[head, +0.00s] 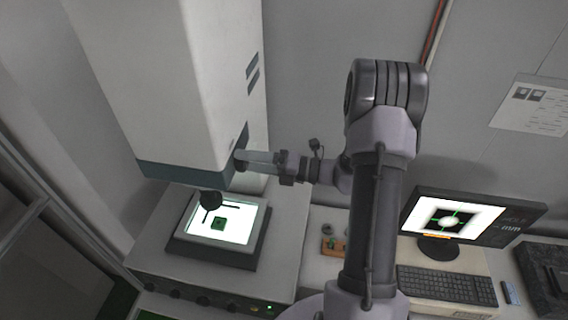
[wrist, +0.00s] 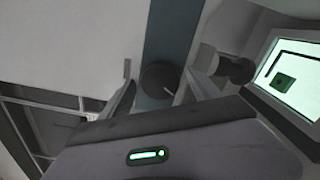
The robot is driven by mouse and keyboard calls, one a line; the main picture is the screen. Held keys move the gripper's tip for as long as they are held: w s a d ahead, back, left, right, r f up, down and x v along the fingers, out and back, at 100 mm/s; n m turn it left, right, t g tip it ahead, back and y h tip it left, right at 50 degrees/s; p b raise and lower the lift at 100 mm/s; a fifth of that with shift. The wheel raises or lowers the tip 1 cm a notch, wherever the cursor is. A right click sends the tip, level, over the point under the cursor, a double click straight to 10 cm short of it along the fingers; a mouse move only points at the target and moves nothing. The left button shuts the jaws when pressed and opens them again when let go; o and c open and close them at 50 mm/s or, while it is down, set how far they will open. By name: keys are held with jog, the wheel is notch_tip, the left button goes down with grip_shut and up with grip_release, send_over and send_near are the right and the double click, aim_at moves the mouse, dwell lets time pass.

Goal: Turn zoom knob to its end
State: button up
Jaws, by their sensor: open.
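The zoom knob (head: 241,160) is a dark round knob on the right side of the white measuring machine's head, by its teal band. In the wrist view the knob (wrist: 160,79) appears round, with a pale line at its right edge, and sits between my two fingers. My gripper (head: 252,161) reaches in from the right, its fingertips at the knob. In the wrist view my gripper (wrist: 157,82) is open, one finger on each side of the knob. A gap shows on the left; I cannot tell whether the right finger touches it.
The dark lens (head: 210,200) hangs over the lit stage (head: 235,238), which bears a small green part (head: 219,224). A monitor (head: 462,216) and keyboard (head: 452,284) stand on the right. The machine's white housing (head: 165,80) is close to my gripper.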

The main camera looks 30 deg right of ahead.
jog(key=b+v, duration=0.4)
jog(key=v, duration=1.3)
